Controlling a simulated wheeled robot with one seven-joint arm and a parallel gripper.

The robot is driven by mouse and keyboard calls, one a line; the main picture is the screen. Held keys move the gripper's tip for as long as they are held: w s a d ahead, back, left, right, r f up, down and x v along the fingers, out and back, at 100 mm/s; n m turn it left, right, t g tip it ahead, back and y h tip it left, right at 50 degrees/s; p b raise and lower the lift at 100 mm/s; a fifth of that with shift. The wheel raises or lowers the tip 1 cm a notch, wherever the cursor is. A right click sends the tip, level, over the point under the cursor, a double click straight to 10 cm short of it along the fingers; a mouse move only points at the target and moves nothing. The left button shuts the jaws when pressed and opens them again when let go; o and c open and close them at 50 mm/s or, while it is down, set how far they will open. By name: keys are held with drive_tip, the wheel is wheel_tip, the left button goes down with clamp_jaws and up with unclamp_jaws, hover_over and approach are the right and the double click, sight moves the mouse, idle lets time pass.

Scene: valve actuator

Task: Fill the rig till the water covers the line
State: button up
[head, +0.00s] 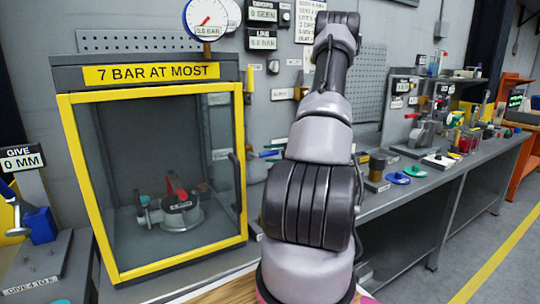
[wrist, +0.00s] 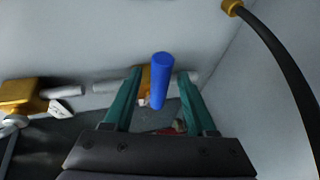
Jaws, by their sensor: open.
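In the wrist view my gripper (wrist: 158,80) has its two teal fingers apart. A blue cylindrical handle (wrist: 162,78) shows between them, and I cannot tell whether either finger touches it. Behind the handle is a brass body (wrist: 146,80) on a grey pipe (wrist: 105,85). In the head view my arm hides the gripper and whatever is behind it. A test cabinet (head: 150,72) with a yellow frame, marked "7 BAR AT MOST", holds a valve with a red pointer (head: 178,205). A dial gauge (head: 206,18) stands above it. I cannot make out a water level or a line.
In the wrist view a second brass fitting (wrist: 20,95) is at the left and a black hose (wrist: 275,45) curves down the right. In the head view a long bench (head: 400,190) with several small parts runs right, and a blue clamp (head: 40,225) stands at the left.

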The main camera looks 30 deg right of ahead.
drive_tip(key=shift+w+a, duration=0.1)
drive_tip(key=shift+w, duration=0.1)
clamp_jaws()
idle(1.4)
